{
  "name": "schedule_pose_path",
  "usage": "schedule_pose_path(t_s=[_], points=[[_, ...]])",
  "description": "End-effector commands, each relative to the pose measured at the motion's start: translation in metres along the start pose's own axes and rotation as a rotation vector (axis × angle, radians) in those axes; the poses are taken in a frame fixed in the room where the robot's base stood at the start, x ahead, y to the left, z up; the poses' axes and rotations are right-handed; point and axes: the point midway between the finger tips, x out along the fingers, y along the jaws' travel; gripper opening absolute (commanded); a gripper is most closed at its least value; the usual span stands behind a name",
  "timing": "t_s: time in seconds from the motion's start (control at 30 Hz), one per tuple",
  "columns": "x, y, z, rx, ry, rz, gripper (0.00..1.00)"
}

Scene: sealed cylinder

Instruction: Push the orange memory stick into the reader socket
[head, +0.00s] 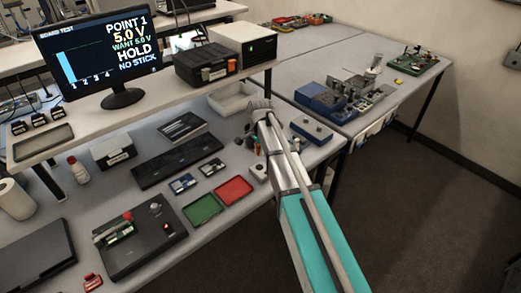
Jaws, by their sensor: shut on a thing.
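My arm reaches in from the lower right over the bench. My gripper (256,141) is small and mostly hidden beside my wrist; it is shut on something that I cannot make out. I cannot pick out the orange memory stick for certain. A small orange patch (234,68) shows by the black case (203,64) on the shelf. I cannot identify the reader socket. A dark board-test unit (160,247) with a green board (113,230) and a red knob stands at the front left. The monitor (98,50) reads "POINT 1", "5.0 V", "WANT 5.0 V", "HOLD" and "NO STICK".
A green tray (202,208) and a red tray (233,190) lie mid-bench, near a black keyboard (178,160). A white bin (232,100) stands behind. A blue box (312,130) sits right of my wrist. The side table holds a blue machine (322,99).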

Motion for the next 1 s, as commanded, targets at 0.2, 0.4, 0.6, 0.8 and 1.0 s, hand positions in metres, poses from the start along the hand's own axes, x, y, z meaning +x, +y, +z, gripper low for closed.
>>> schedule_pose_path(t_s=[0.2,0.4,0.6,0.8,1.0], points=[[0.005,0.0,0.0,0.0,0.0,0.0,0.0],[0.016,0.0,0.0,0.0,0.0,0.0,0.0],[0.03,0.0,0.0,0.0,0.0,0.0,0.0],[0.044,0.0,0.0,0.0,0.0,0.0,0.0],[0.054,0.0,0.0,0.0,0.0,0.0,0.0]])
